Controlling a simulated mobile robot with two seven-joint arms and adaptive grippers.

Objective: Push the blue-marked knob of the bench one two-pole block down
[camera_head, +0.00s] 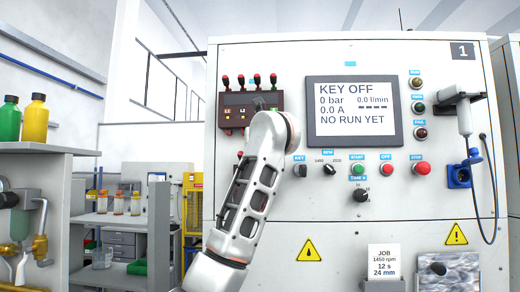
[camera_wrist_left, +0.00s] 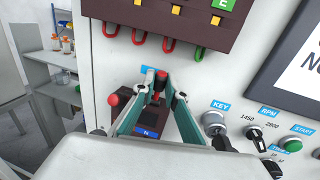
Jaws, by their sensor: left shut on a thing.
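The two-pole block (camera_wrist_left: 130,122) is a dark box on the bench panel, low in the left wrist view. Its left red knob (camera_wrist_left: 113,100) stands clear, left of my fingers. Its right red-topped knob (camera_wrist_left: 159,76) stands above the blue N label (camera_wrist_left: 149,133). My left gripper (camera_wrist_left: 162,90) has its two teal-sided fingers shut on this blue-marked knob, one on each side. The fingers hide parts of the block. In the head view my left arm covers the gripper and most of the block. My right gripper is in neither view.
Above the block is a brown terminal box (camera_head: 248,112) with red loops. To its right are the key switch (camera_head: 300,171), the RPM knob (camera_head: 329,169) and the start button (camera_head: 357,169). The display (camera_head: 352,111) reads KEY OFF. A side shelf (camera_head: 49,148) holds bottles.

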